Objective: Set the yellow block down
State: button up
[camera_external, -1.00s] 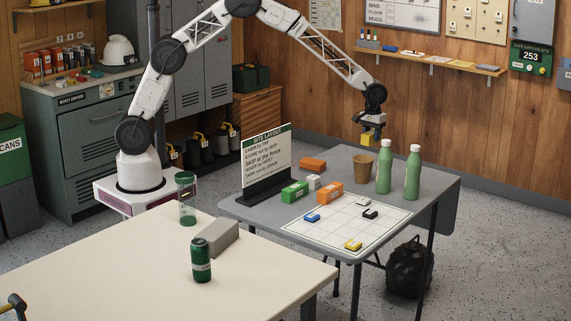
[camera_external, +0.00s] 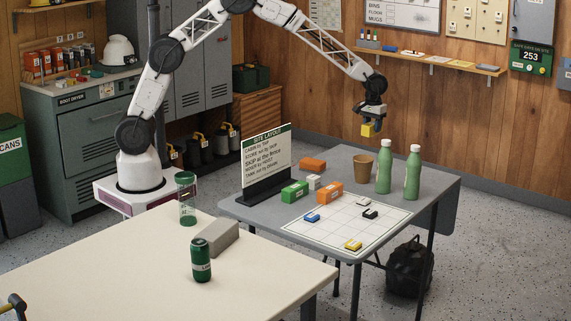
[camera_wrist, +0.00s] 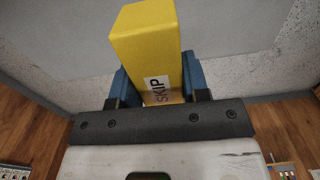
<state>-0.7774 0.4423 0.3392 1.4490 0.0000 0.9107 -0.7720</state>
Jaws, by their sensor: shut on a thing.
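The yellow block (camera_external: 367,130) hangs in my gripper (camera_external: 370,117) above the far part of the grey table, higher than the brown cup and the bottles. In the wrist view the yellow block (camera_wrist: 147,50) carries a white label reading "SKIP". The two blue fingers of my gripper (camera_wrist: 157,84) press on its sides. The block is clear of the table. On the table lies a white gridded sheet (camera_external: 335,238). A sign headed "SITE LAYOUT" (camera_external: 266,160) stands at the table's left; one line begins with "SKIP".
Orange blocks (camera_external: 312,163) (camera_external: 329,192), a green block (camera_external: 294,191) and a white block (camera_external: 314,182) stand beside the sheet. A brown cup (camera_external: 362,166) and green bottles (camera_external: 384,168) (camera_external: 412,172) stand behind it. Small blue, white, black and yellow pieces lie on the sheet.

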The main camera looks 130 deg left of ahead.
aim_at(373, 123)
notch_tip(373, 123, up, 15)
jog(key=w+d+m, duration=0.3)
jog(key=w+d, duration=0.4)
jog(key=d, duration=0.9)
jog(key=w+d+m, duration=0.4)
jog(key=w+d, duration=0.4)
jog(key=d, duration=0.8)
jog(key=w+d+m, duration=0.3)
jog(key=w+d, duration=0.4)
jog(key=d, duration=0.9)
jog(key=s+d+m, duration=0.2)
jog(key=d+m, duration=0.2)
jog(key=d, duration=1.7)
jog(key=s+d+m, duration=0.2)
jog(key=d+m, duration=0.2)
jog(key=d, duration=1.6)
notch_tip(373, 123, down, 19)
jog(key=shift+r, duration=0.2)
jog(key=shift+f, duration=0.1)
jog(key=shift+f, duration=3)
